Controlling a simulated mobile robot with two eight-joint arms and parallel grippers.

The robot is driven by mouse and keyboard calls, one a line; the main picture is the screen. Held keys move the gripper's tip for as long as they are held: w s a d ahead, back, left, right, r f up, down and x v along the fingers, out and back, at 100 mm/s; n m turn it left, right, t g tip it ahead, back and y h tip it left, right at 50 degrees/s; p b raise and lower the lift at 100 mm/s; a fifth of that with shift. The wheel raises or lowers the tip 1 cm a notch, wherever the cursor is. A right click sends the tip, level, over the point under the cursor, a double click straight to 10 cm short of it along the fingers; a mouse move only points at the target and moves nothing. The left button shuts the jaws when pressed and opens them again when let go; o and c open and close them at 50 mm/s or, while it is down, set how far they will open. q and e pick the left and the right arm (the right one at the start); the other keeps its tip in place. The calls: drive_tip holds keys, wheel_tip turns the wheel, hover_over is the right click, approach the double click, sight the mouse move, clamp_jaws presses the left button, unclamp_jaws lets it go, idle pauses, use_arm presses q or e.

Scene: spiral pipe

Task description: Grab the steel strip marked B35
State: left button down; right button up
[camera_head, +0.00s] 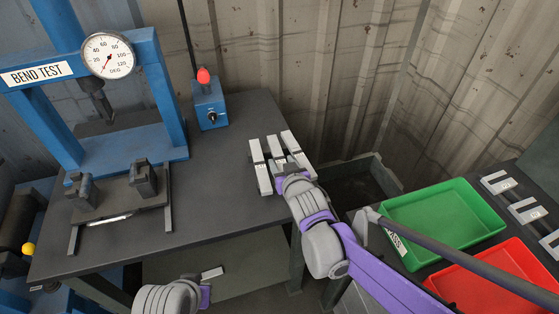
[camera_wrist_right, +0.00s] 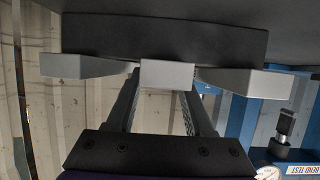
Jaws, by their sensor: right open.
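Three pale steel strips lie side by side on a dark rack at the table's right edge: a left strip (camera_head: 262,175), a middle strip (camera_head: 275,150) and a right strip (camera_head: 291,141). No marking on them is legible, so I cannot tell which is B35. My right gripper (camera_head: 285,172) is over their near ends and partly hides them. In the right wrist view its open fingers (camera_wrist_right: 160,98) reach toward the middle strip (camera_wrist_right: 167,74), one on each side. The left strip and right strip also show there, outside the fingers. My left gripper (camera_head: 208,285) is low at the bottom, its fingers unclear.
A blue bend-test press (camera_head: 125,140) and a blue control box (camera_head: 210,105) stand on the dark table (camera_head: 235,185). A green tray (camera_head: 440,220) and a red tray (camera_head: 490,285) are at right, with several strips (camera_head: 527,210) beyond. A dark bin (camera_head: 355,185) sits beside the table.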

drive_tip(key=shift+w+f, duration=0.1)
drive_tip(key=shift+w, duration=0.1)
clamp_jaws()
idle(1.3)
